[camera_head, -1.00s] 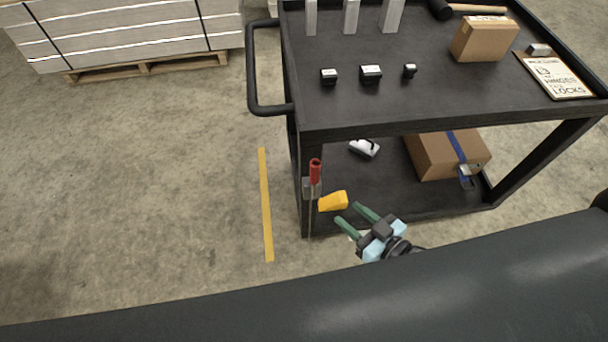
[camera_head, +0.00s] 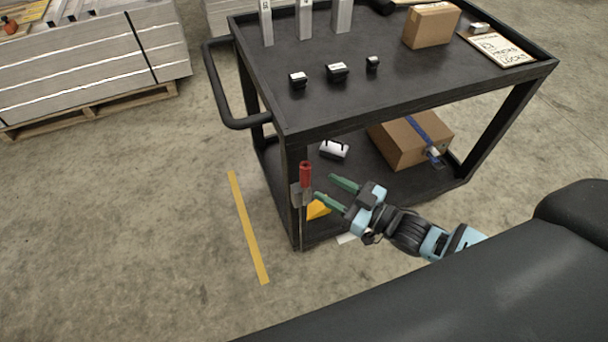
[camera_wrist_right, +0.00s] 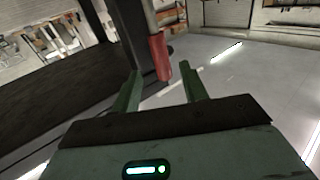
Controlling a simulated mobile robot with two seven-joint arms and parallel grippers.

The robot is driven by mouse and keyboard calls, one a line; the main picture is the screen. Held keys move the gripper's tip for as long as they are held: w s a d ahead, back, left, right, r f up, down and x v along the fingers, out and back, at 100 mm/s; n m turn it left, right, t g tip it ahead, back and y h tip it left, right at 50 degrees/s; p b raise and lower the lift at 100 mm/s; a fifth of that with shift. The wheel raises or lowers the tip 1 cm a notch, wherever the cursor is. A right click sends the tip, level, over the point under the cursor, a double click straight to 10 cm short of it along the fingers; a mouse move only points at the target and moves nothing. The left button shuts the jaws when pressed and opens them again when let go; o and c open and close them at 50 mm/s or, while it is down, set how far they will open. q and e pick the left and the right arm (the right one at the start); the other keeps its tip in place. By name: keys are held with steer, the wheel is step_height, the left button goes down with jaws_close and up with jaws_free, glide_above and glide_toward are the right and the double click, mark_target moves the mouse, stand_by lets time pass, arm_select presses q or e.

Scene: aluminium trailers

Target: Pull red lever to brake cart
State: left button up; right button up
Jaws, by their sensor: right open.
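The red lever (camera_head: 305,174) stands upright at the near left corner post of the black cart (camera_head: 285,128), its red grip above a thin metal rod. My right gripper (camera_head: 324,189) is open and empty, just right of the lever, its green fingers pointing left toward it. In the right wrist view, the red grip (camera_wrist_right: 159,57) shows ahead of the gap between the two open fingers (camera_wrist_right: 163,84), beyond their tips and not between them. My left gripper is not in view.
A yellow wedge (camera_head: 317,209) lies below my right gripper near the cart's base. A cardboard box (camera_head: 408,145) sits on the lower shelf. The floor left of the cart is clear around a yellow line (camera_head: 247,227). Stacked panels (camera_head: 95,68) stand at upper left.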

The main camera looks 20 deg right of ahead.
mark_target(305, 175)
steer(key=x, duration=0.7)
steer(key=shift+w+a, duration=0.2)
jaws_close()
